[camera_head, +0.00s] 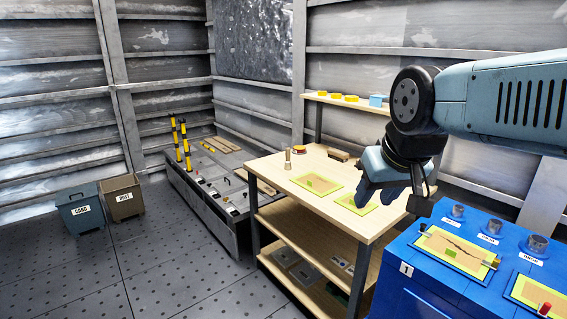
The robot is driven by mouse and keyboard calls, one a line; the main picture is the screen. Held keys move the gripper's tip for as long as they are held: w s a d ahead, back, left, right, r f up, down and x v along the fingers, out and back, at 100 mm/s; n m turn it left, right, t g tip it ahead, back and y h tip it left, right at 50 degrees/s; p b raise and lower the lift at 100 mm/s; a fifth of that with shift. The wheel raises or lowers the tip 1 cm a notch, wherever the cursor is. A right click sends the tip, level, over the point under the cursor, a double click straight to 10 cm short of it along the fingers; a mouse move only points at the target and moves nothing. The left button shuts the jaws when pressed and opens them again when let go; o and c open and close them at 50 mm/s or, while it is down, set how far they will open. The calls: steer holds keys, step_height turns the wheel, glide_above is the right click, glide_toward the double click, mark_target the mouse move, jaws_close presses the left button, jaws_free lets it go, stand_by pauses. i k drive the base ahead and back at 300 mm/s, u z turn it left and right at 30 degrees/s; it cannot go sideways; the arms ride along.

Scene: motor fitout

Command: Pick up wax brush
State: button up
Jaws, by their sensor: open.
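A small upright tan item (288,160) stands near the back left of the wooden workbench (300,225); it may be the wax brush, but it is too small to be sure. A low brown block-like item (338,156) lies at the bench's back edge and could also be a brush. My gripper (388,197) is open over the right side of the bench, pointing down, and appears empty. It is apart from both items, to their right and nearer the camera. It partly hides a yellow-green mat (352,205).
A shelf behind holds yellow items and a blue container (376,100). A blue cabinet (415,285) stands at front right.

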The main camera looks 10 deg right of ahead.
mark_target(288, 163)
steer(key=k, duration=1.15)
steer(key=u, duration=0.7)
steer(key=i, duration=1.45)
steer(key=u, duration=0.35)
steer(key=i, duration=1.1)
steer(key=z, duration=0.8)
steer(key=i, duration=0.9)
steer(key=z, duration=0.85)
steer(key=i, duration=0.3)
steer(key=z, duration=0.2)
